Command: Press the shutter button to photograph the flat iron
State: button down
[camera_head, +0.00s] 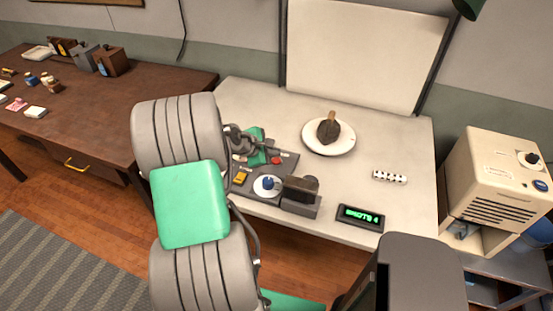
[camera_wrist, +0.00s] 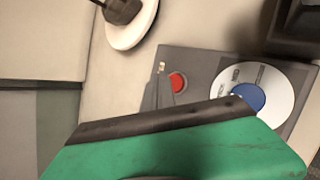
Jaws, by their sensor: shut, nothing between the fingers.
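The dark flat iron (camera_head: 327,133) with a brown handle stands on a round white plate (camera_head: 344,148) before a pale backdrop. Part of the iron (camera_wrist: 120,8) shows at the top of the wrist view. A grey control panel (camera_head: 287,158) on the table carries a round red button (camera_head: 276,160), which I take for the shutter button. In the wrist view the red button (camera_wrist: 178,82) is uncovered. My gripper (camera_wrist: 159,85) is shut and empty, its grey fingers just left of the button. I cannot tell whether they touch the panel.
The panel also has a blue knob on a white dial (camera_head: 267,187) and a yellow switch (camera_head: 240,178). A dark block-like device (camera_head: 300,196) sits at its front. A display (camera_head: 360,217) reads "SHOTS 4". A beige machine (camera_head: 495,180) stands right.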

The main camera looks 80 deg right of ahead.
aim_at(274, 162)
notch_tip(274, 162, up, 5)
jog(key=p, duration=0.3)
jog(key=shift+f, duration=0.3)
